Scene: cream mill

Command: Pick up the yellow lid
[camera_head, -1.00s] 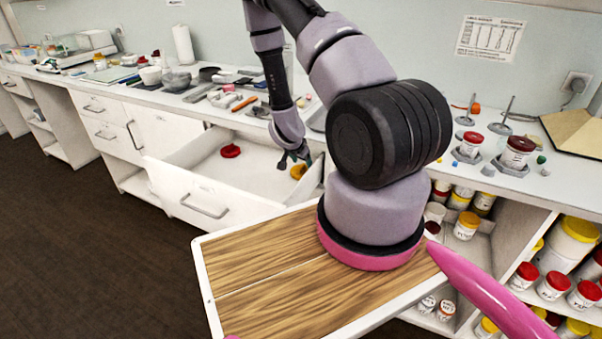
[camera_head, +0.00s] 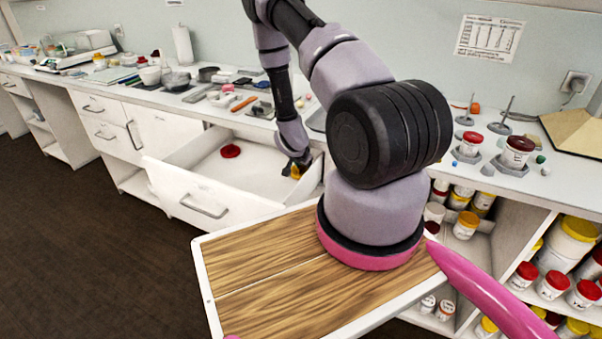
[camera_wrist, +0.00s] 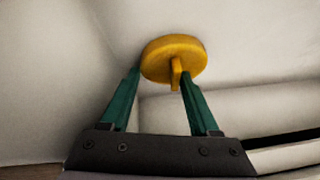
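The yellow lid (camera_wrist: 174,58) is in the open drawer, near its right end. It is round, and a narrow tab or handle on it points toward my gripper in the wrist view. My gripper (camera_wrist: 158,78) has its two green fingers apart, one on each side of the tab, with gaps visible at the tab. The fingertips are at the lid's near edge; I cannot tell whether they touch it. In the head view the lid (camera_head: 295,172) is partly hidden by my gripper (camera_head: 295,167).
The white drawer (camera_head: 205,190) is pulled out and also holds a red lid (camera_head: 230,151) toward its left. Drawer walls stand close around my gripper. The counter above holds bowls, tools and jars. Shelves at right hold several lidded jars (camera_head: 573,238).

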